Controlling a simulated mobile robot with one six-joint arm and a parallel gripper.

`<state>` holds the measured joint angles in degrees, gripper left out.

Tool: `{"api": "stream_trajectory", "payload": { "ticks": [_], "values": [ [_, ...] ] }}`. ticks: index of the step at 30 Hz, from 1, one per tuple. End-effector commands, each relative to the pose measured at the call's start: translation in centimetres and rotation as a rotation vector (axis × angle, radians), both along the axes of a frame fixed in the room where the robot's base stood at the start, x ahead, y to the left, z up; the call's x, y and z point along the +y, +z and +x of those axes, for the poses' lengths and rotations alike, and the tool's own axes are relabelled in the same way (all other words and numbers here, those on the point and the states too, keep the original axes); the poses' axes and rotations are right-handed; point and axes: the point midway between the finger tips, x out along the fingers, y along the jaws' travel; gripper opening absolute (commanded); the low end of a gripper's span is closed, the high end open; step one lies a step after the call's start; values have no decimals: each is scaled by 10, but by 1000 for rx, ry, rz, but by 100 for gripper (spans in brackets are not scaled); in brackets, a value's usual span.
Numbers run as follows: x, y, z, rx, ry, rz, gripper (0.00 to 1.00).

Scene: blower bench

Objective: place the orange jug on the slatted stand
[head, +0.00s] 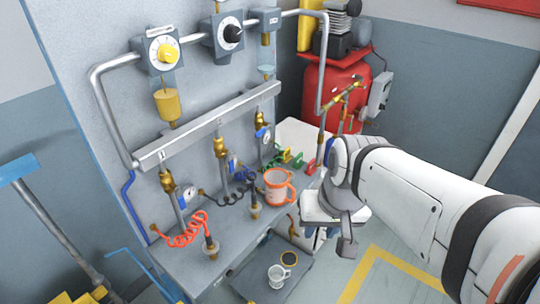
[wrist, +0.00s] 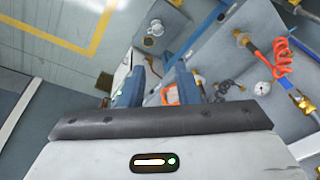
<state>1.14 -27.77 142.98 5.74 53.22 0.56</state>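The orange jug (head: 278,187), with a pale band and a side handle, stands upright on the grey bench top, near its right part. Part of it shows in the wrist view (wrist: 171,96), between and beyond my fingers. My gripper (head: 325,236) points down to the right of the jug in the head view, apart from it. Its two fingers are spread and nothing shows in their grasp; they also show in the wrist view (wrist: 158,86). I cannot clearly make out a slatted stand; a small round dark thing with a tan rim (head: 289,258) lies on a low grey surface.
A white mug (head: 278,275) stands on the low grey surface (head: 245,285) in front of the bench. Orange (head: 185,234) and black coiled hoses, upright pipes and valves crowd the bench left of the jug. A red compressor tank (head: 325,90) stands farther back.

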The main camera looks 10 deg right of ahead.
Motion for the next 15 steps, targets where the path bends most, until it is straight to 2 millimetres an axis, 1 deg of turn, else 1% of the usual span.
{"api": "stream_trajectory", "payload": {
  "ticks": [1,3,5,6,8,9,11,12,14,15],
  "values": [
    [7,-24,1,54,-52,65,29],
    [21,-49,3,141,-156,188,29],
    [34,-70,7,226,-265,315,29],
    [44,-83,12,284,-342,406,29],
    [57,-99,23,365,-462,546,29],
    [64,-108,32,416,-541,641,29],
    [72,-120,49,485,-661,782,29],
    [75,-128,62,526,-741,879,29],
    [75,-139,85,581,-863,1026,29],
    [72,-147,101,613,-943,1125,29]
  ]
}}
